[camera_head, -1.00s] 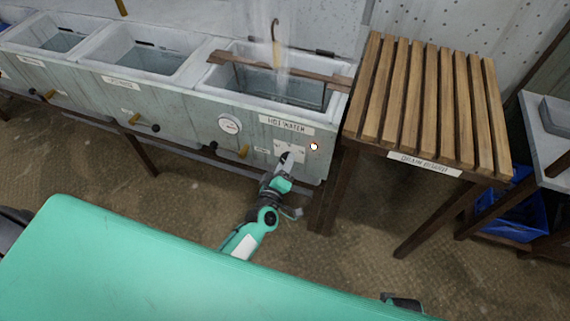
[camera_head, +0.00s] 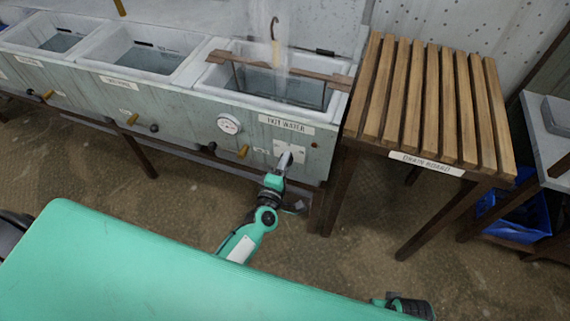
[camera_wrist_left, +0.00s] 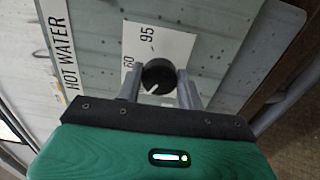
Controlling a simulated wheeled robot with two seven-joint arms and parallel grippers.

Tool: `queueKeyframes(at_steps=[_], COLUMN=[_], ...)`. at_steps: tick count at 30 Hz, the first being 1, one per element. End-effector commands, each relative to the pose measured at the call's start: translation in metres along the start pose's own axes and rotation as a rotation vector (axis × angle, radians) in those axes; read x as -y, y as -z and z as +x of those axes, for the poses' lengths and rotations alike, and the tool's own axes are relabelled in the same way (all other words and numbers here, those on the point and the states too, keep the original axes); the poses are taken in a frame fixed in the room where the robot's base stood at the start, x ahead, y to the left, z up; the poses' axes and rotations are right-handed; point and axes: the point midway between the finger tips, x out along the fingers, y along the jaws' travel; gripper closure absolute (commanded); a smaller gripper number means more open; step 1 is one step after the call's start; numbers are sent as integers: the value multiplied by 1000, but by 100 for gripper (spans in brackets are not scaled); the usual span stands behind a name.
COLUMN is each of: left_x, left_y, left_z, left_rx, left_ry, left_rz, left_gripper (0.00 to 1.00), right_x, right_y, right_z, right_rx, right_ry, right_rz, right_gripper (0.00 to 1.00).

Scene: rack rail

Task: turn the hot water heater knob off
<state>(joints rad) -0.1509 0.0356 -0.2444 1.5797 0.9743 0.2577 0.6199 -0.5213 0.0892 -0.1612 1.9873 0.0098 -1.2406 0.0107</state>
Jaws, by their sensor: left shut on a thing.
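The hot water heater's black round knob (camera_wrist_left: 157,75) shows in the left wrist view, in front of a white dial plate (camera_wrist_left: 155,45) marked 60 and 95. Its white pointer line points to the lower left of that picture. My left gripper (camera_head: 286,158) is shut on the knob, one finger on each side. In the head view the gripper hides the knob below the HOT WATER label (camera_head: 286,124). The small indicator light (camera_head: 315,145) to the right of the plate looks dark. My right gripper's fingers are not visible.
Steam rises from the hot water basin (camera_head: 215,77), which has a wooden bar and hook across it. A round gauge (camera_head: 228,124) and brass tap (camera_head: 243,152) sit left of the gripper. A slatted drain board (camera_head: 392,85) stands close on the right.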

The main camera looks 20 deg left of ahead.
Motion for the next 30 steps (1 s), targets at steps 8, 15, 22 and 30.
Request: queueKeyframes(at_steps=[8, 15, 22, 30], left_x=[1, 1, 0, 2], left_y=[0, 0, 0, 0], left_z=[-1, -1, 0, -22], left_rx=[0, 0, 0, -1], left_ry=[3, 2, 1, 3], left_rz=[-7, -6, -5, -6], left_gripper=[85, 41, 41, 41], right_x=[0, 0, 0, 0], right_y=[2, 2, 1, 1], right_z=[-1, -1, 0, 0], right_rx=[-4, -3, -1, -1], right_ry=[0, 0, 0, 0], right_rz=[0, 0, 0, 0], right_gripper=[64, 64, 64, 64])
